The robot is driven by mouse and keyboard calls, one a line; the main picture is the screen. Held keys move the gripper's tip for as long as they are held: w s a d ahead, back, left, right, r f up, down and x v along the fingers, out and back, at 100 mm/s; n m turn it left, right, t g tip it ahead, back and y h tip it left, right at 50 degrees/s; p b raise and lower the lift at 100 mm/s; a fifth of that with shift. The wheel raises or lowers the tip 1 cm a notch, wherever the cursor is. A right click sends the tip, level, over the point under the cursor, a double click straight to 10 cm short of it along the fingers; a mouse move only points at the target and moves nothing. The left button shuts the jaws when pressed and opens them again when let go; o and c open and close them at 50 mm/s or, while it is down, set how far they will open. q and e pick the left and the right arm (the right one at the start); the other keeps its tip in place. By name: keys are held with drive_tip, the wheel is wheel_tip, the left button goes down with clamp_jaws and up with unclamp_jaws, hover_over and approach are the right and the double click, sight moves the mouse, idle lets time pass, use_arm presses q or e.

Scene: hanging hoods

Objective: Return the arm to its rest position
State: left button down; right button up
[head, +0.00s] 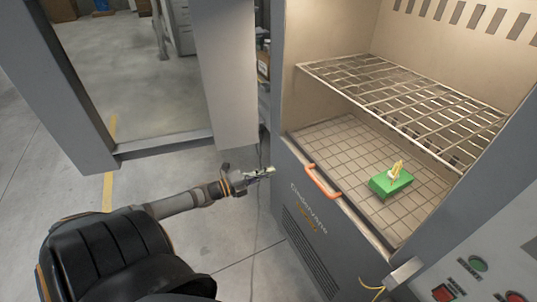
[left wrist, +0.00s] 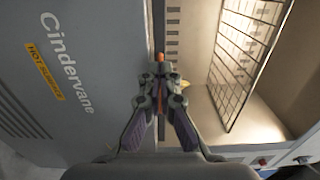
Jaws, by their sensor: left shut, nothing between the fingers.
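My left arm comes in from the lower left in the head view. My left gripper (head: 262,174) is shut and empty, in the air just left of the cabinet's front and the orange handle (head: 322,183). In the left wrist view the fingers of my left gripper (left wrist: 160,78) point toward the cabinet, with part of the orange handle (left wrist: 160,57) showing behind the fingertips. I cannot tell from that view how far apart they are. My right gripper does not show.
The cabinet (head: 300,215) stands open, with a wire shelf (head: 400,95) and a green block (head: 390,184) bearing a yellow piece on its grid floor. A grey framed door (head: 165,142) stands open at left. Buttons (head: 477,264) are at lower right. Bare floor (head: 225,255) lies below the gripper.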

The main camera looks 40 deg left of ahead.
use_arm(q)
drive_tip(key=shift+s, duration=0.1)
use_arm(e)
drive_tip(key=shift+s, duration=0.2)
